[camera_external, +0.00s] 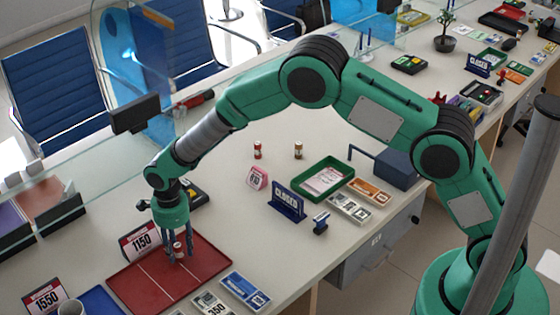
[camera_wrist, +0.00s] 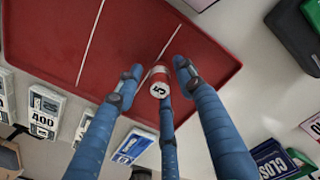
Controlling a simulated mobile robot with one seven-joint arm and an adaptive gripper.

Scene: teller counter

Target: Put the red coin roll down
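The red coin roll (camera_external: 178,249) is upright, low over or on the red tray (camera_external: 215,262); I cannot tell whether its base touches. In the wrist view the roll (camera_wrist: 160,80) shows its pale end marked 5. My gripper (camera_external: 177,254) points straight down with its fingers around the roll. In the wrist view the gripper (camera_wrist: 159,75) has one finger on each side and a third behind. A strip of red tray shows between the left fingertip and the roll, so the fingers look open.
A 1150 sign (camera_external: 141,241) stands at the tray's back left edge. Price cards (camera_external: 245,290) and a blue tray (camera_external: 100,302) lie near it. Another red roll (camera_external: 257,150), a brown roll (camera_external: 298,151), a CLOSED sign (camera_external: 287,204) and a green tray (camera_external: 340,172) stand farther back.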

